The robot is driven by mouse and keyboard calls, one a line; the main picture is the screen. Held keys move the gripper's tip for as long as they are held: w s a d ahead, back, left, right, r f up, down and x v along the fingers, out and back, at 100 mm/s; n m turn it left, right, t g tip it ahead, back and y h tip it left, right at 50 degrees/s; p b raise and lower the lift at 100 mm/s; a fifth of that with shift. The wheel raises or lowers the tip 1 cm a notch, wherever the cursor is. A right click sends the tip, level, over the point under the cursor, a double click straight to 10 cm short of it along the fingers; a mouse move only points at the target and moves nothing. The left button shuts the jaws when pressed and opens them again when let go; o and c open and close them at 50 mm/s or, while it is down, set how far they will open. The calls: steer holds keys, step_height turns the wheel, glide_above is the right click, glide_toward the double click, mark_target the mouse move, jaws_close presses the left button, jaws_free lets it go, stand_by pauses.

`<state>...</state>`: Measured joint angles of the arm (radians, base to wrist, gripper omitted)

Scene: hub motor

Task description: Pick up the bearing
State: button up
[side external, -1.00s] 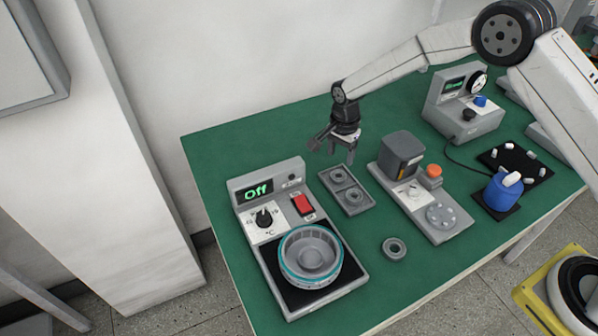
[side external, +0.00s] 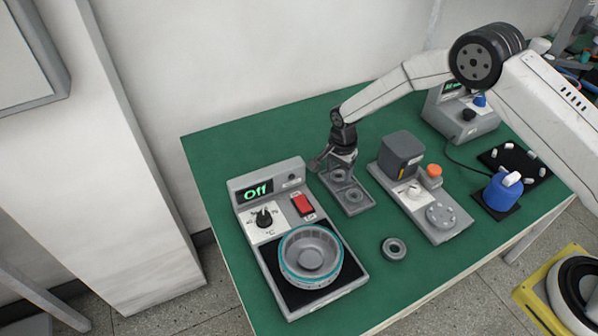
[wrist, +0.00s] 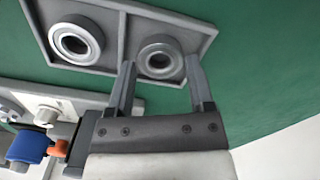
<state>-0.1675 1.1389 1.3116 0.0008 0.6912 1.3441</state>
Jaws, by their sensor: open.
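Two grey ring bearings sit in a grey two-compartment tray (side external: 366,209). The far bearing (side external: 338,176) lies under my gripper (side external: 338,163); the near bearing (side external: 354,195) sits in the other compartment. In the wrist view, my gripper (wrist: 160,63) is open, with one finger on each side of the right-hand bearing (wrist: 160,54). I cannot tell how far the fingertips are above it or whether they touch it. The other bearing (wrist: 76,41) shows at the left. A third ring-shaped part (side external: 394,248) lies loose on the green table.
A heater unit (side external: 258,190) reading "Off" holds a round motor housing (side external: 310,256) left of the tray. A grey press-like fixture (side external: 402,155) with an orange knob stands close on the right. A blue cylinder (side external: 501,192) stands farther right. Green table is clear behind the tray.

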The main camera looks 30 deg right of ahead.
steer(key=shift+f, duration=0.5)
jaws_close()
